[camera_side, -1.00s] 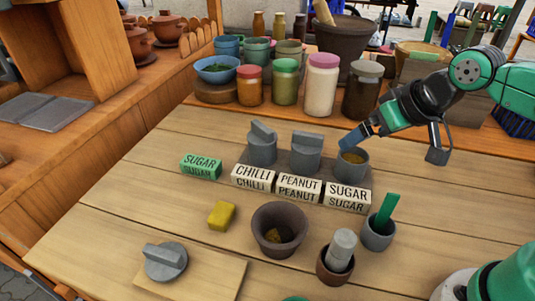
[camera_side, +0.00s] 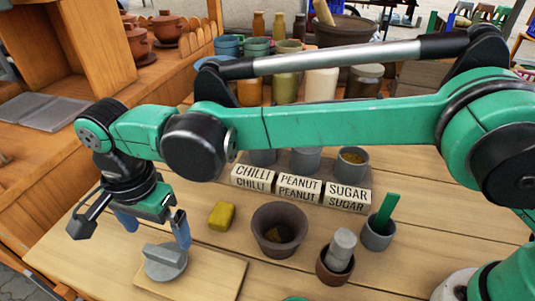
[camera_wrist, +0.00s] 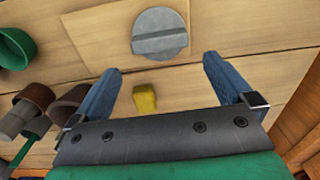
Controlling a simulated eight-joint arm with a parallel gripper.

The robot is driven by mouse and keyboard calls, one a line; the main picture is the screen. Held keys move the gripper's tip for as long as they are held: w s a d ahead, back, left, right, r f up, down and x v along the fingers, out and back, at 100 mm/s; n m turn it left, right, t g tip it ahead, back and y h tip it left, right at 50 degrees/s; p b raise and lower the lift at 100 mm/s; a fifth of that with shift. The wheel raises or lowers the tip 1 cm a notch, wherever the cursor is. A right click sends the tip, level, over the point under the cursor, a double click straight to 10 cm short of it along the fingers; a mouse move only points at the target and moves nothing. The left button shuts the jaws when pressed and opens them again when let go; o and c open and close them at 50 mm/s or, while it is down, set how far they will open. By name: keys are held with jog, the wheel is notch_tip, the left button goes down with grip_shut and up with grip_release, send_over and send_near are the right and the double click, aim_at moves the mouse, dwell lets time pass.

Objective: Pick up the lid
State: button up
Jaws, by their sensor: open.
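The lid (camera_side: 165,262) is a round grey disc with a raised bar handle. It lies flat on a light wooden board (camera_side: 222,280) at the front left of the table. It also shows in the wrist view (camera_wrist: 160,34), ahead of the fingertips and roughly between their lines. My gripper (camera_side: 155,228) is open and empty, with blue fingers pointing down above and behind the lid, apart from it. In the wrist view the two fingers (camera_wrist: 160,75) stand wide apart.
A yellow block (camera_side: 222,215) lies right of the gripper. A clay mortar (camera_side: 280,230), a cup with a pestle (camera_side: 338,256) and a grey cup with a green handle (camera_side: 378,232) stand further right. Labelled containers (camera_side: 300,188) stand behind. My arm hides much of the back.

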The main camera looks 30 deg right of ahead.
aim_at(161, 252)
jog(key=shift+s+a+f, duration=0.25)
jog(key=shift+a+f, duration=0.15)
jog(key=shift+f, duration=0.35)
notch_tip(161, 252, down, 5)
jog(key=shift+r, duration=0.1)
jog(key=shift+c, duration=0.2)
